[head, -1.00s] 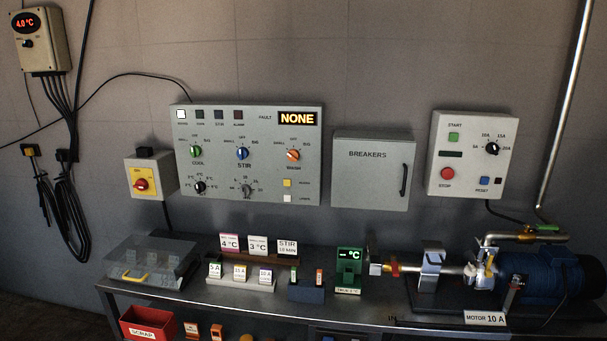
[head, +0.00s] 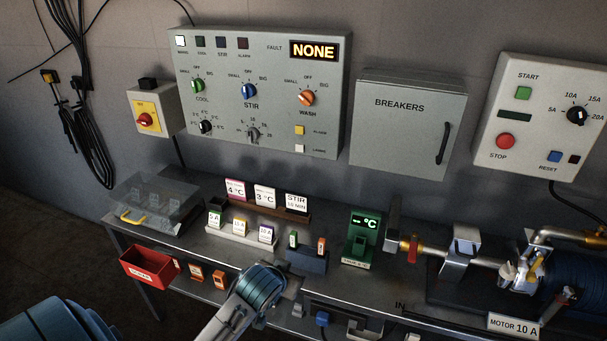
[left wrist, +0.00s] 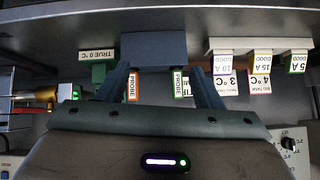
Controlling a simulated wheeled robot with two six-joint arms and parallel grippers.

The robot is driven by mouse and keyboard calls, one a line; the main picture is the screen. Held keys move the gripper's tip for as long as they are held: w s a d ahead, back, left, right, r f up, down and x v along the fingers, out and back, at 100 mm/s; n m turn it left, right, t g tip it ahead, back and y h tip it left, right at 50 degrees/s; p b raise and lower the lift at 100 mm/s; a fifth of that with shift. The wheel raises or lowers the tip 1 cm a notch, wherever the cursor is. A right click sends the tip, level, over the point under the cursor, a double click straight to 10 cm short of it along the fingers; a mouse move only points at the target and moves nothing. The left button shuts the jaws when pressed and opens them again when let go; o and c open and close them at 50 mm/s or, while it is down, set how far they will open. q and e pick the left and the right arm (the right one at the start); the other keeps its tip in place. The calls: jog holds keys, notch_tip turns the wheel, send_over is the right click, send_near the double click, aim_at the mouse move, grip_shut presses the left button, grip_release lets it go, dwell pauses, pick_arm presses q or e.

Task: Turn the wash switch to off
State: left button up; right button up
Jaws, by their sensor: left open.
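The wash switch (head: 307,98) is an orange knob at the right of the grey control panel (head: 330,135). SMALL, OFF and BIG are marked around it, with WASH below. Its exact pointer direction is too small to tell. My left arm comes in at the bottom of the head view, well below the panel, and its fingers cannot be made out there. In the left wrist view my left gripper (left wrist: 158,85) is open, its two fingers apart with nothing held between them. The wash switch is not seen in that view. My right gripper is in neither view.
The green cool knob (head: 198,86) and blue stir knob (head: 249,90) sit left of the wash switch. The breaker box (head: 405,150) is right of the panel. Below, the bench holds cards, a probe holder (head: 307,261) and a green thermometer block (head: 361,245).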

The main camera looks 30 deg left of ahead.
pick_arm(q)
jog(key=w+a+r+n+t+y, duration=0.1)
jog(key=w+a+r+t, duration=0.15)
jog(key=w+r, duration=0.5)
jog(key=w+a+r+n+t, duration=0.1)
jog(key=w+a+r+t, duration=0.15)
jog(key=w+r, duration=0.45)
jog(key=n+t+y, duration=0.2)
jog(key=t, duration=0.1)
send_near(305, 100)
jog(key=p+x, duration=0.3)
jog(key=x, duration=0.5)
jog(key=shift+w+a, duration=0.15)
jog(key=shift+w, duration=0.15)
jog(key=shift+w+a, duration=0.15)
jog(key=shift+w, duration=0.35)
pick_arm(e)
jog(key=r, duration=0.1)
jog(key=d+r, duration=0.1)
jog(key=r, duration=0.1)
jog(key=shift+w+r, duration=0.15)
pick_arm(q)
jog(key=shift+c, duration=0.7)
jog(key=c, duration=0.9)
jog(key=shift+o, duration=0.2)
